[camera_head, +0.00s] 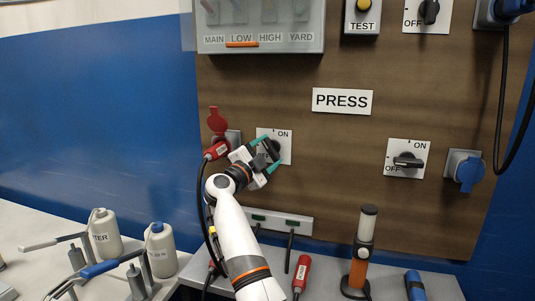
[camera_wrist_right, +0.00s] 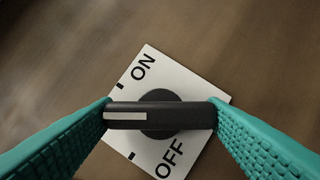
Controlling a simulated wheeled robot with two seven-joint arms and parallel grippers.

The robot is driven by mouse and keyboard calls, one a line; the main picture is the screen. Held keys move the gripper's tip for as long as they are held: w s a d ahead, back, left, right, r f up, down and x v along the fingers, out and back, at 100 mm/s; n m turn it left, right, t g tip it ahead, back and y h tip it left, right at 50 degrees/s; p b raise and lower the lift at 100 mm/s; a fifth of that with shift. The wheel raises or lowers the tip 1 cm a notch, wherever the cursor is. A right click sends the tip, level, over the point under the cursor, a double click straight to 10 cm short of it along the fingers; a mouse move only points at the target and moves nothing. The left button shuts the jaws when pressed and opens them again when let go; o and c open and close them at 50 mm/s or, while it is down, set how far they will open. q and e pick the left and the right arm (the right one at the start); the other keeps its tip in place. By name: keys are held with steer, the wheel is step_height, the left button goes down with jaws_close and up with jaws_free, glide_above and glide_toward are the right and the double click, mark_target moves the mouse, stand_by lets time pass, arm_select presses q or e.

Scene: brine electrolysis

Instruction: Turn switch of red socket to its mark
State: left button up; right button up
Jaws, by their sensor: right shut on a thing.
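The red socket (camera_head: 234,140) is on the brown board, its round red lid (camera_head: 217,121) raised. A red plug (camera_head: 215,151) with a black cable sits at it. Right of it is a switch on a white ON/OFF plate (camera_head: 286,146), partly hidden by my right gripper (camera_head: 266,154). In the wrist view, my right gripper (camera_wrist_right: 162,115) is shut on the black switch knob (camera_wrist_right: 160,117), one teal finger at each end. The knob's white line (camera_wrist_right: 125,116) points between the ON mark (camera_wrist_right: 120,87) and the OFF mark (camera_wrist_right: 131,156). My left gripper is not in view.
Another switch (camera_head: 407,160) and a blue socket (camera_head: 464,170) are at the right. A PRESS sign (camera_head: 342,101) is above. A lamp tower (camera_head: 361,250) and a loose red plug (camera_head: 301,274) are on the bench below. Bottles (camera_head: 161,250) stand at the left.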

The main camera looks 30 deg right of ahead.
steer(key=m+g+y, duration=0.1)
steer(key=m, duration=0.5)
steer(key=shift+a+r+m+g+y, duration=0.1)
steer(key=shift+m+g+y, duration=0.3)
stand_by(0.3)
steer(key=o, duration=1)
steer(key=shift+a, duration=0.1)
